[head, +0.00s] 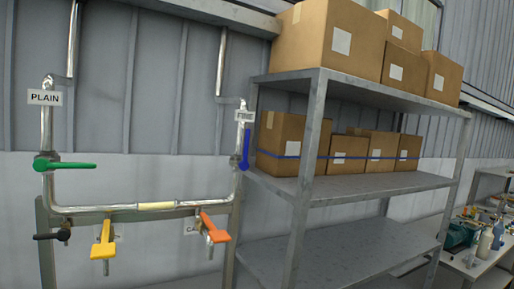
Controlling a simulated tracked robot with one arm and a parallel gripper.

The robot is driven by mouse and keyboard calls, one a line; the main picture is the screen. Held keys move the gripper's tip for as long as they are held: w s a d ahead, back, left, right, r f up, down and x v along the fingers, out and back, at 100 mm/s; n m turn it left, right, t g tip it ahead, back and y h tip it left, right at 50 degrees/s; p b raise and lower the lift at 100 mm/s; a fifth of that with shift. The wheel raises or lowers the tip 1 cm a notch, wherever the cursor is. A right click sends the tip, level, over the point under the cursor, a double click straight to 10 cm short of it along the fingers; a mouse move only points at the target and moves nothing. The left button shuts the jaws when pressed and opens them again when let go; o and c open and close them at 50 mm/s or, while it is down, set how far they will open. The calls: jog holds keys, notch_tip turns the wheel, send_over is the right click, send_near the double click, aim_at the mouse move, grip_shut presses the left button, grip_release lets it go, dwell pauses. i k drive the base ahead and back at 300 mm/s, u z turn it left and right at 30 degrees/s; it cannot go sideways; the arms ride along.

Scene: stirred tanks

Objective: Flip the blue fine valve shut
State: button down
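The blue valve handle (246,147) is at the right end of the pipe frame, on the right vertical pipe just below a small white label (244,116) whose lettering is hard to read. The blue handle stands upright, in line with that pipe. It is close to the left post of the shelf rack. My gripper does not show in the head view, so its opening and its distance from the valve cannot be seen.
A green handle (66,165) lies level across the left pipe under the PLAIN label (44,97). Yellow (104,245), orange (214,230) and black (52,235) handles are on the lower pipes. A metal rack (345,192) with cardboard boxes (327,40) stands right; a cluttered bench (478,270) is beyond.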

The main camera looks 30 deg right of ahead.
aim_at(246, 147)
jog(key=k, duration=1.1)
jog(key=z, duration=0.5)
jog(key=i, duration=2.1)
jog(key=u, duration=0.4)
